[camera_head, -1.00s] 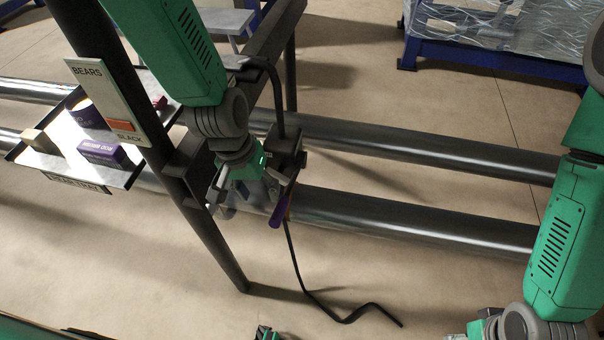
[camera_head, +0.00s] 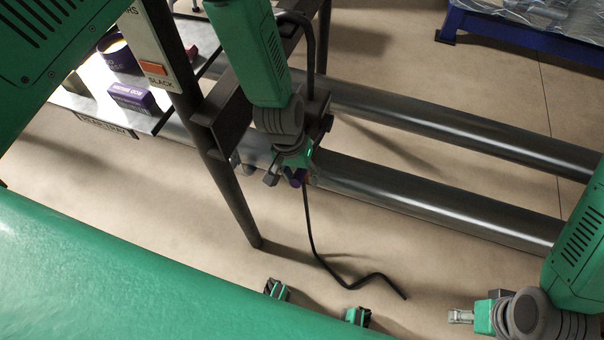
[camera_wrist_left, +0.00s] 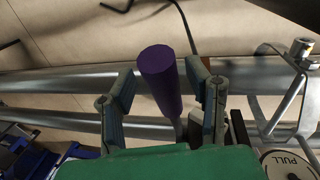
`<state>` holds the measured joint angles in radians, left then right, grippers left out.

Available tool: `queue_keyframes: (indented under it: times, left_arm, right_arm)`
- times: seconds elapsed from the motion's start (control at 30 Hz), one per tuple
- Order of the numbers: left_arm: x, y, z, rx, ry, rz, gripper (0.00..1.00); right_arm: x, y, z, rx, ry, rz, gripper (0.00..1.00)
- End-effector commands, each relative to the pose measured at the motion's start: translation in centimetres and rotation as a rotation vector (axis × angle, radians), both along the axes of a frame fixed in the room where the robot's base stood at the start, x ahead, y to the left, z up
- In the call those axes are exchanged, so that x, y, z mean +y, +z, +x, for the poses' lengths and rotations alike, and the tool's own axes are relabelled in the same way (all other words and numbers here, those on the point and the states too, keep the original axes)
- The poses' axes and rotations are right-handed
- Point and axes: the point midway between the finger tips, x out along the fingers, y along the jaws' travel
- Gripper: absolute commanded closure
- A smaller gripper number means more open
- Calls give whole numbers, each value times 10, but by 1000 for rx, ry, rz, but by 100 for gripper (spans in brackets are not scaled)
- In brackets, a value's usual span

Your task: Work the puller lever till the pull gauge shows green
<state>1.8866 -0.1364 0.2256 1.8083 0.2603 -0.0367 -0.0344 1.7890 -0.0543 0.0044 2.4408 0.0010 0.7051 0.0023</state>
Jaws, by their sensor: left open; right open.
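The puller lever has a purple grip (camera_wrist_left: 160,80) that stands between the two fingers of my left gripper (camera_wrist_left: 160,88) in the left wrist view. The fingers are open, one on each side of it; whether either touches it I cannot tell. In the head view my left gripper (camera_head: 285,178) hangs by the dark puller body (camera_head: 316,112), with a little of the purple grip (camera_head: 298,178) showing. A round dial marked PULL (camera_wrist_left: 287,164) is partly visible; its reading is cut off. A card (camera_head: 153,45) has an orange patch over SLACK. My right gripper (camera_head: 461,316) is open and empty.
Two steel pipes (camera_head: 440,205) run behind the dark stand (camera_head: 232,200). A tray (camera_head: 75,103) with a purple box (camera_head: 132,97) is at the left. A bent black rod or hose (camera_head: 318,255) reaches the floor.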

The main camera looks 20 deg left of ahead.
Motion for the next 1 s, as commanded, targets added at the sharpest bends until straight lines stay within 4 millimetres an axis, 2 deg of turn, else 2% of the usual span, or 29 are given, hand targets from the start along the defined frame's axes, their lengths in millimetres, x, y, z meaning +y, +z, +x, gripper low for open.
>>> queue_keyframes:
  times: [0.3, 0.33, 0.43, 0.47, 0.73, 1.0]
  left_arm:
    - [-2, -3, 0, -1, 1, 2, 56]
    - [-2, -3, 0, -1, 1, 2, 59]
    - [-2, -3, 0, -1, 1, 3, 94]
    - [-2, -3, 0, -1, 2, 3, 100]
    - [-2, -10, -2, -18, 0, 1, 100]
    - [-1, -55, -13, -175, 1, -5, 100]
  right_arm:
    - [0, 0, 0, 0, 1, 0, 56]
    - [0, 0, 0, 0, 1, 0, 56]
    - [0, 0, 0, 0, 1, 0, 56]
    - [0, 0, 0, 0, 1, 0, 56]
    - [0, -3, 0, 0, 0, 0, 56]
    - [0, -27, 0, 0, 0, 0, 56]
